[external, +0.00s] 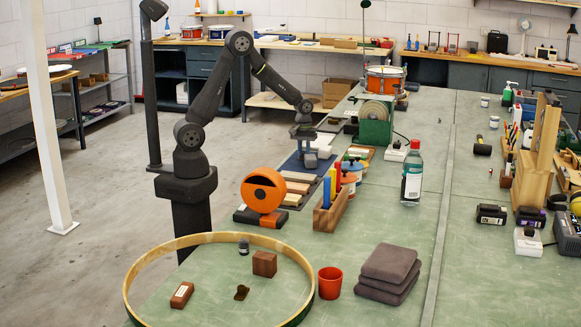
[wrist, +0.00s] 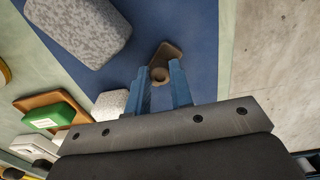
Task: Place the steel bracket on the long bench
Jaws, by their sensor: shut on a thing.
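My gripper (external: 304,142) is low over a blue mat (external: 290,163) at the left side of the long green-topped bench (external: 405,232). In the wrist view, the blue fingers of my gripper (wrist: 161,88) are shut on a small brownish-grey piece, which I take for the steel bracket (wrist: 166,52). Its far end sticks out past the fingertips, over the blue mat (wrist: 195,30). I cannot tell whether it touches the mat. In the external view the bracket is too small to make out.
A grey speckled block (wrist: 80,28) lies left of the fingers, with a smaller pale block (wrist: 110,104) close by. Wooden strips (external: 297,187), an orange round device (external: 263,191) and a green grinder (external: 376,122) stand nearby. The bench middle beyond the bottle (external: 412,175) is clear.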

